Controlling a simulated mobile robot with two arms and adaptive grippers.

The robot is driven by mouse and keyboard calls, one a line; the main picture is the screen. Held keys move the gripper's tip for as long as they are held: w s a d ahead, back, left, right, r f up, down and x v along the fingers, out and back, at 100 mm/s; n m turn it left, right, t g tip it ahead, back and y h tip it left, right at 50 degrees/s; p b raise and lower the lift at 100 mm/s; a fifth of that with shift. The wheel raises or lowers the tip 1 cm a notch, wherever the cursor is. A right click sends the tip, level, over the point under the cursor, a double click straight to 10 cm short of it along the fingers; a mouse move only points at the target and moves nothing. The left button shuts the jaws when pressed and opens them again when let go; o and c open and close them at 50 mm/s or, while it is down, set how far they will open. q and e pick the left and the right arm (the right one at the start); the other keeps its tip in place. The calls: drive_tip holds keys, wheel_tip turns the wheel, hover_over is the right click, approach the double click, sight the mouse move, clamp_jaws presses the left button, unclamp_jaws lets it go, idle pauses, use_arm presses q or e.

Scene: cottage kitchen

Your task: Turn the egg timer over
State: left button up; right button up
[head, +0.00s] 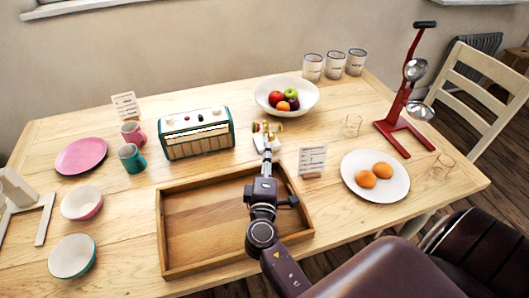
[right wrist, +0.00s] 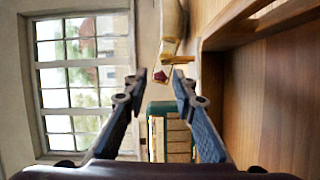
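My right gripper (head: 267,158) reaches over the far edge of the wooden tray in the head view. In the right wrist view its two fingers (right wrist: 158,85) stand apart with nothing between them. Just beyond the fingertips is a small brass-and-white item (head: 267,134), partly hidden by the gripper. It also shows in the right wrist view (right wrist: 172,28), with a dark red bit at its lower end. I cannot tell whether this is the egg timer, and I make out no clear hourglass shape elsewhere. My left gripper is not in view.
The empty wooden tray (head: 205,215) lies under my right arm. A teal radio (head: 196,133) stands to the left, a fruit bowl (head: 266,97) behind, a small card (head: 312,158) and a plate with oranges (head: 352,190) to the right. A red juicer (head: 398,110) stands farther right.

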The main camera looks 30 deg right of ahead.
sight(272, 139)
drive_tip(key=shift+s+d+f, duration=0.1)
drive_tip(key=shift+s+f, duration=0.25)
drive_tip(key=shift+f, duration=0.05)
drive_tip(key=shift+w+d, duration=0.2)
drive_tip(key=shift+d, duration=0.05)
drive_tip(key=p+x, duration=0.1)
drive_tip(key=x, duration=0.5)
drive_tip(key=shift+w+d+f+p, duration=0.1)
drive_tip(key=shift+d+p, duration=0.15)
drive_tip(key=shift+p, duration=0.1)
drive_tip(key=shift+w+d, duration=0.25)
drive_tip(key=shift+w, duration=0.15)
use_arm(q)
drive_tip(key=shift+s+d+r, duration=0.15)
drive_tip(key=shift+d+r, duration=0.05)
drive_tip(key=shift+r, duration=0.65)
use_arm(e)
clamp_jaws()
